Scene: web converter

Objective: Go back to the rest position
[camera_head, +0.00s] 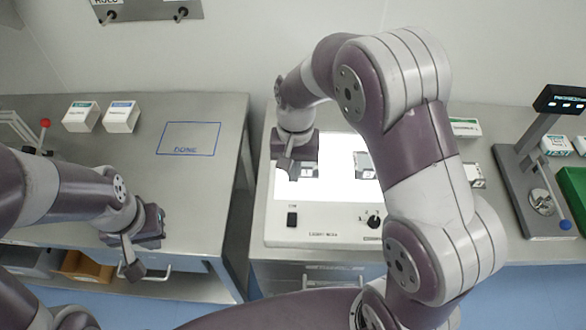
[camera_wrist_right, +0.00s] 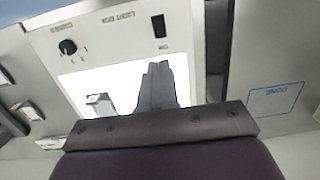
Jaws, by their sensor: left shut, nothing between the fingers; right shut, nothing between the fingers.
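My left gripper (camera_head: 132,262) is at the lower left in the head view, in front of the left table's front edge. It is shut and empty. My right gripper (camera_head: 287,173) is over the left part of the lit panel of the light box (camera_head: 340,232). It is shut and empty, and its fingers also show in the right wrist view (camera_wrist_right: 158,85). My right arm crosses the middle of the head view and hides part of the light box. A small grey piece (camera_head: 364,160) is on the lit panel, and it also shows in the right wrist view (camera_wrist_right: 98,104).
The left table (camera_head: 215,200) has a blue "DONE" outline (camera_head: 188,138) with bare surface inside. A red-knobbed lever (camera_head: 45,123) is at far left. A grey stand with a screen (camera_head: 559,98) and blue-knobbed lever (camera_head: 565,225) is at right.

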